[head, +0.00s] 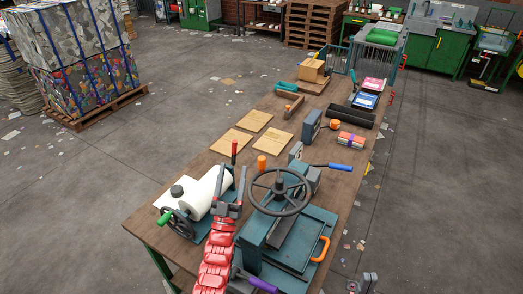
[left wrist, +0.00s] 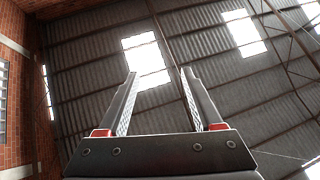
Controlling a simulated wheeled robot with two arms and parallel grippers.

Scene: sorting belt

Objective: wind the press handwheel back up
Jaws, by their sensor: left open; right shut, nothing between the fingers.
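The press (head: 252,236) is a teal machine at the front of the wooden bench. Its dark spoked handwheel (head: 279,191) lies roughly flat on top, with a teal tray (head: 300,246) and an orange handle (head: 321,249) to its right. My left gripper (head: 231,186), on the red arm, stands left of the handwheel and apart from it. Its fingers point up, open and empty; the left wrist view (left wrist: 160,105) shows only roof and brick wall past them. My right gripper (head: 370,280) is low at the bottom right, off the bench, shut and away from the press.
Left of my left gripper is a machine with a white roll (head: 198,195) and a green crank handle (head: 165,217). A red upright handle (head: 234,150) and a blue-handled lever (head: 340,167) stand behind. Cardboard sheets (head: 232,142) lie farther back. A purple handle (head: 262,285) is in front.

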